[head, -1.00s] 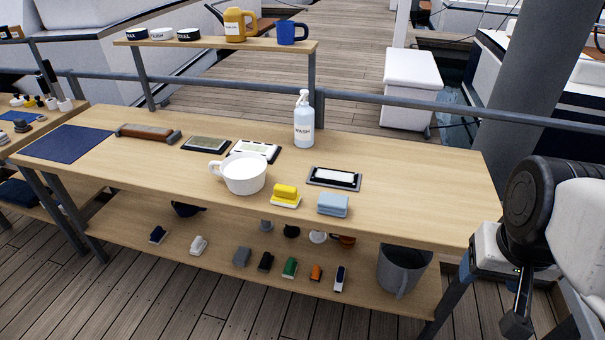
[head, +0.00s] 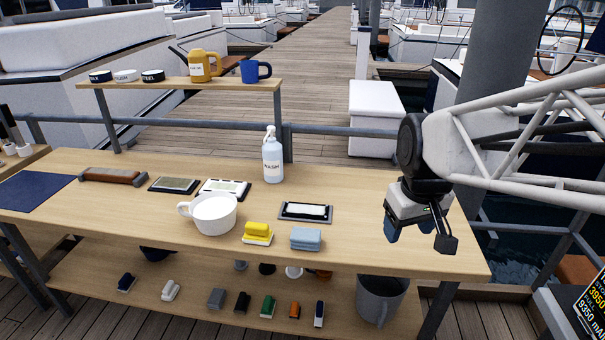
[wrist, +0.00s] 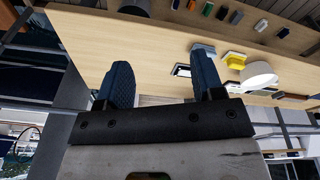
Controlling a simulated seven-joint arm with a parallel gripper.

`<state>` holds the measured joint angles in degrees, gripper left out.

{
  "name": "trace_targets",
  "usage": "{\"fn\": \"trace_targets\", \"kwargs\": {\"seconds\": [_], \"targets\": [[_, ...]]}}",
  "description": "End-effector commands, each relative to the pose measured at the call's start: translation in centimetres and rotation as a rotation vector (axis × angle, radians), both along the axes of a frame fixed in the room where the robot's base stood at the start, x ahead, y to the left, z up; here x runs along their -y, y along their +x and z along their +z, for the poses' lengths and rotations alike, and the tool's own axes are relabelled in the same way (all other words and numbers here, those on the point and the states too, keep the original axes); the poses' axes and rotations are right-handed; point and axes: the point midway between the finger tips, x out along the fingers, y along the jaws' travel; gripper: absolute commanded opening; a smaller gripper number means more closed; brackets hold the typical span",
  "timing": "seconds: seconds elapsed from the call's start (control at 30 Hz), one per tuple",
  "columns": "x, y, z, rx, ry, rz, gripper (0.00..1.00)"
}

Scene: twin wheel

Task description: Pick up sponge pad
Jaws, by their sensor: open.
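Two pads sit side by side near the table's front edge: a light blue block (head: 306,239) and a yellow block on a white base (head: 257,233). I cannot tell for sure which is the sponge pad. In the wrist view the blue block (wrist: 203,51) and the yellow block (wrist: 235,60) show beyond my fingers. My gripper (head: 420,234) is open and empty above the right end of the table, to the right of both pads and apart from them. Its two blue-padded fingers (wrist: 160,66) stand apart in the wrist view.
A white mug (head: 214,214), a framed white plate (head: 305,212) and a wash bottle (head: 272,160) stand on the table (head: 350,215). A raised shelf (head: 180,85) holds jugs at the back. Several small brushes and a grey bucket (head: 380,298) are below. The tabletop's right part is clear.

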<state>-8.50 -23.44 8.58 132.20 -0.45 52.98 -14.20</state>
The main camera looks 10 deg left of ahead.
Motion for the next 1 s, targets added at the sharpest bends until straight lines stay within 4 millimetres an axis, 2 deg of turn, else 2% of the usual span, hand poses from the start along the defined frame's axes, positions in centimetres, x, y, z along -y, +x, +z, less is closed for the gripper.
{"fn": "trace_targets", "kwargs": {"seconds": [0.1,0.53,0.77,1.0], "targets": [[-2.0,2.8,-0.3,-0.013,-0.010,0.086,0.62],[-10.4,11.7,-2.7,-0.053,-0.045,0.394,0.62],[-15.7,15.8,-5.0,-0.073,-0.063,0.559,0.62],[-21.7,19.4,-8.1,-0.094,-0.078,0.733,0.62]]}}
